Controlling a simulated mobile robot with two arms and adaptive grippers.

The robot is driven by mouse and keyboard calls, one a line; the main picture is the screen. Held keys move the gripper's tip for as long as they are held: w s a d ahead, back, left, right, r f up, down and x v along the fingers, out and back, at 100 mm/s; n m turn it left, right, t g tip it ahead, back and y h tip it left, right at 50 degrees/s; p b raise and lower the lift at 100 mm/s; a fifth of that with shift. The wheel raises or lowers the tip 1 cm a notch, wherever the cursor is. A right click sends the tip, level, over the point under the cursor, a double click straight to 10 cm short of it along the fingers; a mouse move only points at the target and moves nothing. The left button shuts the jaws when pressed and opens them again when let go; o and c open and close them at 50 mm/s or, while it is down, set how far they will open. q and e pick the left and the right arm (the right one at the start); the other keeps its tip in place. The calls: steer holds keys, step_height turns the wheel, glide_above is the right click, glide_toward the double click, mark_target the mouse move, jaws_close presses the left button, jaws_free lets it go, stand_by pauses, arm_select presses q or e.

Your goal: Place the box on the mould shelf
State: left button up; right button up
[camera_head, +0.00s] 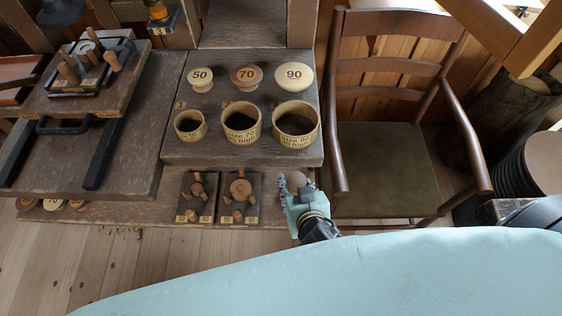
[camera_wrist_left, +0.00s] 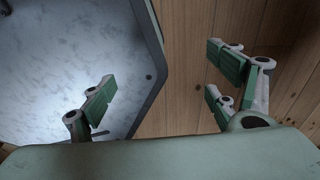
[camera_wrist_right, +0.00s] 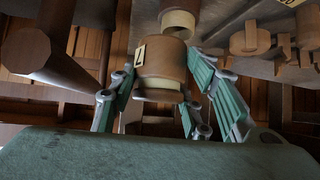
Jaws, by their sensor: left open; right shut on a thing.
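My right gripper (camera_head: 297,185) is shut on a small brown round box (camera_head: 298,178), in front of the lower shelf board's right end. In the right wrist view the box (camera_wrist_right: 163,62) is a turned wooden cylinder with a pale lower band and a yellow tag, between the fingers (camera_wrist_right: 160,88). The lower board (camera_head: 150,211) carries two dark plates with small wooden moulds, the left plate (camera_head: 196,197) and the right plate (camera_head: 240,198). I cannot tell which board is the mould shelf. My left gripper (camera_wrist_left: 160,85) is open and empty in the left wrist view.
Above stands a grey shelf (camera_head: 240,158) with three open round boxes and lids marked 50, 70 and 90. A wooden armchair (camera_head: 385,165) stands close on the right. Several more lids show under the left edge.

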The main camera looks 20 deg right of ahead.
steer(key=w, duration=0.3)
steer(key=w+f, duration=0.1)
steer(key=w, duration=0.3)
steer(key=w+d+f+p, duration=0.1)
steer(key=w, duration=0.3)
steer(key=shift+w+f, duration=0.2)
steer(key=shift+w, duration=0.05)
steer(key=shift+f+b, duration=0.35)
steer(key=shift+f, duration=2.05)
arm_select(q)
steer(key=shift+w+r, duration=0.35)
steer(key=shift+w, duration=0.35)
steer(key=shift+d, duration=0.1)
arm_select(e)
steer(key=shift+f, duration=0.15)
steer(key=o, duration=1.1)
arm_select(q)
steer(key=shift+f, duration=0.1)
arm_select(e)
steer(key=shift+o, duration=0.2)
